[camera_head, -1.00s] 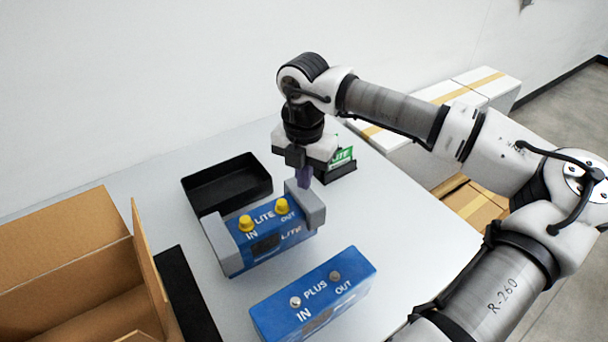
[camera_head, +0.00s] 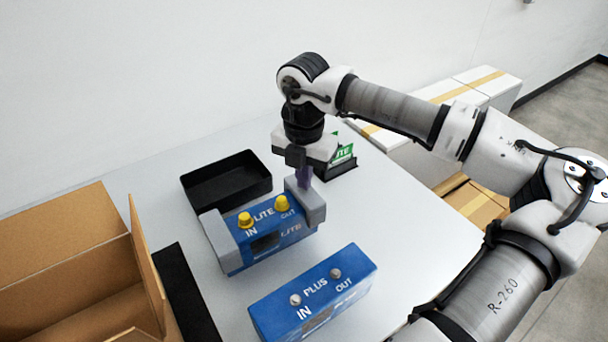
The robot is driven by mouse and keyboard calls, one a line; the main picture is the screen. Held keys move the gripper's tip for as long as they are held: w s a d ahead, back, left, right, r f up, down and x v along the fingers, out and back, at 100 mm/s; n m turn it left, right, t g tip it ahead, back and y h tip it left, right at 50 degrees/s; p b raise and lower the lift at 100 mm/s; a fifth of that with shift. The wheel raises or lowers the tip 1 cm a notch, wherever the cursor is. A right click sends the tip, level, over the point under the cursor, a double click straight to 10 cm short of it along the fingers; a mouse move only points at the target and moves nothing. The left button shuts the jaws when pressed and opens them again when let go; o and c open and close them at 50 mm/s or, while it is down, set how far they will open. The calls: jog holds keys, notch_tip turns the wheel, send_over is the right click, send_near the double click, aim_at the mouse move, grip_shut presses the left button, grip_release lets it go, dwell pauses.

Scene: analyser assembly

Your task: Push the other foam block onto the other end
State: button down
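The blue LITE analyser (camera_head: 268,237) stands on the table with two yellow caps on its IN and OUT ports. One grey foam block (camera_head: 217,240) sits on its left end. The other grey foam block (camera_head: 313,205) is at its right end, against or around that end. My gripper (camera_head: 304,184) points down at this right block, its purplish fingers at the block's top and inner side. The fingertips are partly hidden, so I cannot see whether they grip the block.
The blue PLUS analyser (camera_head: 313,297) stands in front, uncapped. An empty black tray (camera_head: 226,181) lies behind. An open cardboard box (camera_head: 75,270) and a black mat (camera_head: 186,295) are at left. A green LITE sign (camera_head: 342,154) stands behind my gripper.

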jog(key=shift+f+b, duration=0.35)
jog(key=shift+f, duration=0.05)
dwell(0.5)
jog(key=shift+r+p, duration=1.55)
jog(key=shift+r, duration=1.55)
jog(key=shift+s+f, duration=0.1)
